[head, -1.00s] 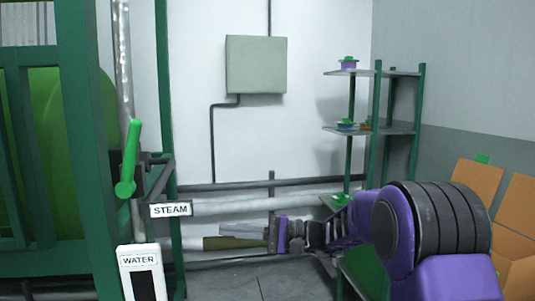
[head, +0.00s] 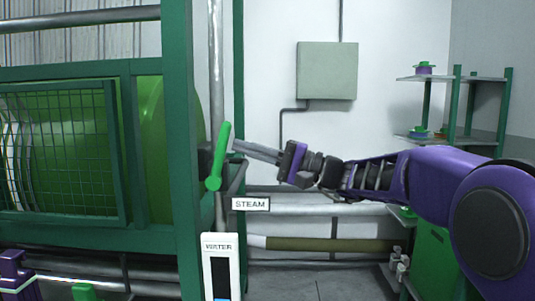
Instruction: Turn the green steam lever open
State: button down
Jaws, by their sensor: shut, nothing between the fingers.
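The green steam lever (head: 219,156) stands nearly upright on the pipe in the head view, its top tilted a little to the right. Its round hub is at the bottom, above the STEAM label (head: 251,204). My gripper (head: 236,147) reaches in from the right with its fingers shut and empty. The fingertips are at the right side of the lever's upper half. I cannot tell whether they touch it.
The green machine frame (head: 178,150) with a mesh guard fills the left side. A white WATER gauge (head: 220,265) stands below the lever. A grey wall box (head: 327,71) and a shelf rack (head: 454,80) are behind. Pipes run low along the wall.

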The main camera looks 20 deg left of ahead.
aim_at(227, 139)
jog(key=shift+a+r, duration=0.1)
jog(key=shift+a, duration=0.4)
jog(key=shift+s+a+r+h, duration=0.25)
jog(key=shift+a+r+h, duration=0.2)
jog(key=shift+a, duration=0.2)
jog(key=shift+s+a+r, duration=0.15)
jog(key=shift+a+r, duration=0.15)
jog(key=shift+a, duration=0.2)
